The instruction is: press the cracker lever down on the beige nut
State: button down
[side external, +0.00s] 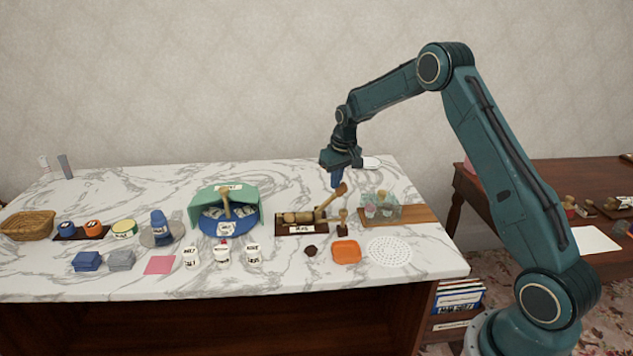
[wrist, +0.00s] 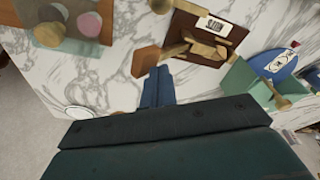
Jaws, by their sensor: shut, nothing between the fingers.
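The cracker is a dark brown board (side external: 297,229) with wooden parts on it and a white label on its front. Its wooden lever (side external: 329,201) stands tilted up to the right, ending in a wide paddle-like handle. In the wrist view the lever (wrist: 146,61) lies just beyond the fingertips, and the board (wrist: 195,42) is behind it. The beige nut cannot be told apart from the cracker's wooden parts. My gripper (side external: 335,184) is shut and empty, pointing down just above and behind the lever handle. Its blue fingers show in the wrist view (wrist: 157,74); contact with the lever cannot be told.
A green and blue stand (side external: 250,208) is on the left. An orange dish (side external: 347,251) and a white perforated mat (side external: 389,251) lie in front. The marble behind the cracker is clear.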

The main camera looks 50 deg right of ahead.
aim_at(346, 185)
jog(key=shift+s+d+f, duration=0.3)
jog(key=shift+s, duration=0.1)
dwell(0.6)
jog(key=shift+s+d+f, duration=0.3)
jog(key=shift+f, duration=0.2)
jog(key=shift+s+d+f, duration=0.3)
jog(key=shift+f, duration=0.2)
dwell(1.1)
jog(key=shift+s+d+f, duration=0.2)
jog(key=shift+s+f, duration=0.05)
jog(key=shift+f, duration=0.4)
jog(key=shift+s+d+f, duration=0.2)
jog(key=shift+f, duration=0.4)
dwell(0.6)
jog(key=shift+r, duration=0.15)
notch_tip(346, 185, up, 4)
jog(key=shift+w+f, duration=0.1)
dwell(1.0)
jog(key=shift+r, duration=0.7)
jog(key=w+v, duration=0.1)
jog(key=v, duration=0.5)
jog(key=shift+d+r, duration=0.15)
jog(key=shift+r, duration=0.3)
dwell(0.4)
